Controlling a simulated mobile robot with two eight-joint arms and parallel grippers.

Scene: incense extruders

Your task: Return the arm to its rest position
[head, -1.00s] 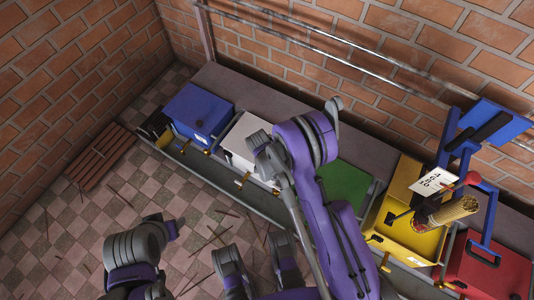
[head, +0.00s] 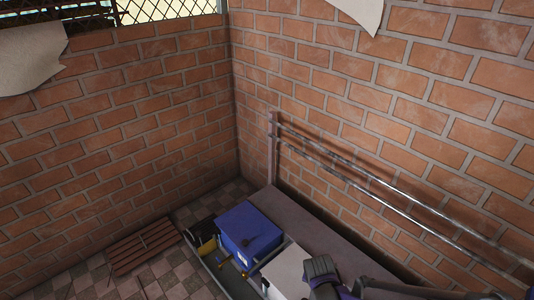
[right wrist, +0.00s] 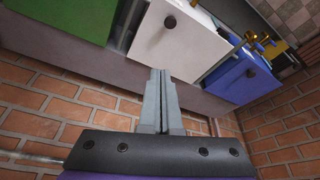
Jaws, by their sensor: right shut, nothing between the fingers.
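My right gripper (right wrist: 157,80) shows in the right wrist view, its two grey fingers pressed together with nothing between them. It is in front of the brick wall and the bench edge, with the white box (right wrist: 180,42) beyond its tips. I cannot tell whether the tips touch anything. In the head view, a grey and purple part of my arm (head: 322,272) enters at the lower right and partly covers the white box (head: 284,273). No fingers of mine can be made out there. My left gripper is out of both views.
A blue box (head: 248,228) stands on the grey bench (head: 335,240) by the wall corner; it also shows in the wrist view (right wrist: 240,78). A green box (right wrist: 65,16) is at the wrist view's upper left. Metal pipes (head: 375,185) run along the wall. A slatted wooden piece (head: 143,247) lies on the tiled floor.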

